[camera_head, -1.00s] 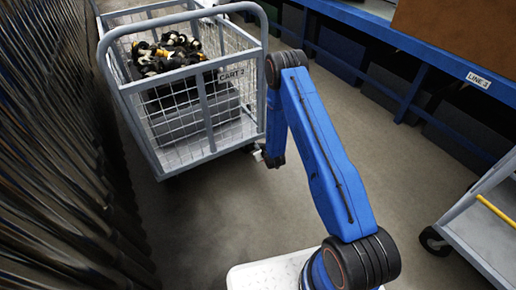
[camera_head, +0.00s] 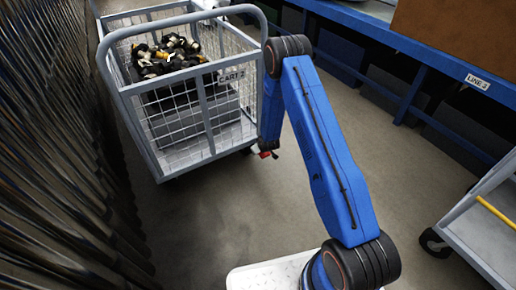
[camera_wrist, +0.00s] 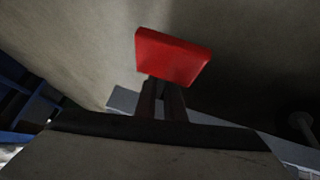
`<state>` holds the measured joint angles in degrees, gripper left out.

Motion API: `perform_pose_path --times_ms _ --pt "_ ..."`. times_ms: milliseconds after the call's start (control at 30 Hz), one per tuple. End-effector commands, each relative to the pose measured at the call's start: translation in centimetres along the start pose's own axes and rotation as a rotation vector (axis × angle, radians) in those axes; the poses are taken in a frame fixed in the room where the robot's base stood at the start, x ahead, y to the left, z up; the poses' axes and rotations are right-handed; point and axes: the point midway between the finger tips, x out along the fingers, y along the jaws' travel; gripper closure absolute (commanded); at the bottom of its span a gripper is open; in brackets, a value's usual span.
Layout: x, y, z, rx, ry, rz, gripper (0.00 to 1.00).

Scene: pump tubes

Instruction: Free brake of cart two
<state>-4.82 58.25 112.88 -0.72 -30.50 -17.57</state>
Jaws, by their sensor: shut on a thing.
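Cart two (camera_head: 205,112), a grey frame cart with wire mesh sides and a "CART 2" label (camera_head: 231,78), stands at the upper left. A small red piece, the brake pedal (camera_head: 264,155), shows by its near right lower corner, just under the end of my arm. In the wrist view the red pedal (camera_wrist: 172,56) fills the upper middle as a flat block. The dark fingers of my gripper (camera_wrist: 163,98) are close together at its lower edge, shut on it. The caster below the pedal is mostly hidden.
Black and brass parts (camera_head: 165,55) lie in the cart. A wall of dark tubes (camera_head: 50,140) runs along the left. A blue bench (camera_head: 400,40) is at the upper right, another cart (camera_head: 485,225) at the lower right. The floor between is clear.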

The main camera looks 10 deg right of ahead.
Motion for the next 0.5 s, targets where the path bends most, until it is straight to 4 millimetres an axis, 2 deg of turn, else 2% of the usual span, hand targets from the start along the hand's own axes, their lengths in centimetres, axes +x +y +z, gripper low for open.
perform_pose_path --times_ms 167,200,267,500 --pt "-0.02 0.00 -0.12 -0.001 0.002 0.000 1.00" --pt "-0.02 0.00 -0.13 -0.001 0.002 0.000 0.89" --pt "-0.02 0.00 -0.12 -0.001 0.002 0.000 0.74" --pt "-0.01 0.00 -0.08 -0.001 0.002 0.000 0.72"
